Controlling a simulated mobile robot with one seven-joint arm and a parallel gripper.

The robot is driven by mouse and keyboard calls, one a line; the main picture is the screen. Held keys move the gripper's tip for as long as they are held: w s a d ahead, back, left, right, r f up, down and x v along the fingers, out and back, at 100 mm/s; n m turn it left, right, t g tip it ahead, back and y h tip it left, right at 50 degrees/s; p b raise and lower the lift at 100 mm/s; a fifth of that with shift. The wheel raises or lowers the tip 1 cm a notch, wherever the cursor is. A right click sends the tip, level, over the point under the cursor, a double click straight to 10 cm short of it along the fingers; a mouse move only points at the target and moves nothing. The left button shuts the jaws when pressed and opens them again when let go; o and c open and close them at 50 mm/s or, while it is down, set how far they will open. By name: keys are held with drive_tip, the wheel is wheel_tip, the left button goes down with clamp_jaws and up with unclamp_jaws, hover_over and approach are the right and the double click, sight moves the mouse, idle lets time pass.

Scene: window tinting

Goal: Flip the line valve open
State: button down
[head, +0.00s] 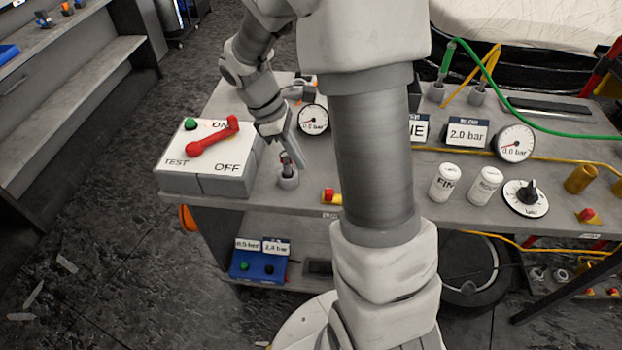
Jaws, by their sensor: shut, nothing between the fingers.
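A white box (220,175) at the bench's left end carries a red lever (212,137) among the words ON, TEST and OFF. The lever lies slanted, its small end near ON. My gripper (291,157) points down just right of the box, shut and empty. A gauge (313,120) behind reads about 0.0 bar. No part is clearly labelled as the line valve; my arm hides the bench's middle.
A partly hidden sign (418,130) ends in "NE". A second gauge (515,142), white canisters (447,183) and a black dial (526,197) stand on the right. A red button (330,196) sits at the front edge. A green hose (530,122) crosses the back right.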

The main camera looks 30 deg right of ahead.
drive_tip(key=b+x, duration=0.1)
drive_tip(key=x, duration=0.8)
drive_tip(key=shift+s+d+f, duration=0.1)
drive_tip(key=shift+f, duration=0.25)
drive_tip(key=shift+s+d, duration=0.5)
drive_tip(key=shift+d, duration=0.25)
drive_tip(key=shift+s+d, duration=0.55)
drive_tip(key=shift+d, duration=0.2)
drive_tip(key=shift+r, duration=0.15)
drive_tip(key=p+v, duration=0.8)
drive_tip(key=v, duration=0.2)
drive_tip(key=shift+w, duration=0.1)
